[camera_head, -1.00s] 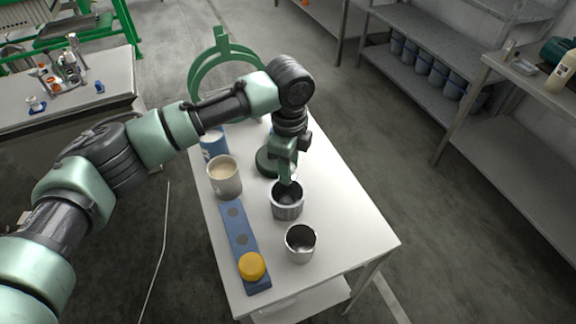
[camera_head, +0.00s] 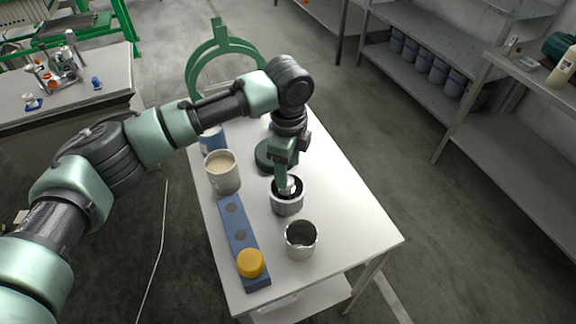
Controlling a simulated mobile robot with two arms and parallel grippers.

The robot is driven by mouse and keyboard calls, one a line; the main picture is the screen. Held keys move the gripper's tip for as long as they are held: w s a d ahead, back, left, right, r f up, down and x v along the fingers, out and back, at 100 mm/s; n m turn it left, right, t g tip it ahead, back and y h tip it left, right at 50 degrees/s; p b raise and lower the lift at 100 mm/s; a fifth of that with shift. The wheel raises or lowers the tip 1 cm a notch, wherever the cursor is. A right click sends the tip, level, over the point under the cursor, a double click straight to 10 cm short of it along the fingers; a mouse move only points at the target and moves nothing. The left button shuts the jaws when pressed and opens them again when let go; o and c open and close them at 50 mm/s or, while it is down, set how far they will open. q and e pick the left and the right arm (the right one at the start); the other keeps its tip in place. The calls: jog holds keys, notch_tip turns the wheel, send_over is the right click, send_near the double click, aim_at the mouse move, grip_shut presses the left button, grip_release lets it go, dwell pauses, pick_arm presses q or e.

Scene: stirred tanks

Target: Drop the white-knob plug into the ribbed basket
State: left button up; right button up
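The ribbed basket (camera_head: 287,207), a grey cup with a dark inside, stands upright near the middle of the white table. My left gripper (camera_head: 284,184) points down at its mouth, with its fingertips at or just inside the rim. A small whitish piece, which looks like the white-knob plug (camera_head: 292,186), shows right at the fingertips within the basket's mouth. The fingers hide part of it, and I cannot tell whether they grip it. My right gripper is not in view.
A smooth metal cup (camera_head: 301,241) stands in front of the basket. A cream-filled mug (camera_head: 222,174) and a green ring stand (camera_head: 222,45) are farther back.

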pick_arm(q)
notch_tip(320, 180, up, 8)
jog(key=b, duration=0.1)
jog(key=shift+b, duration=0.3)
jog(key=shift+f, duration=0.2)
dwell(0.8)
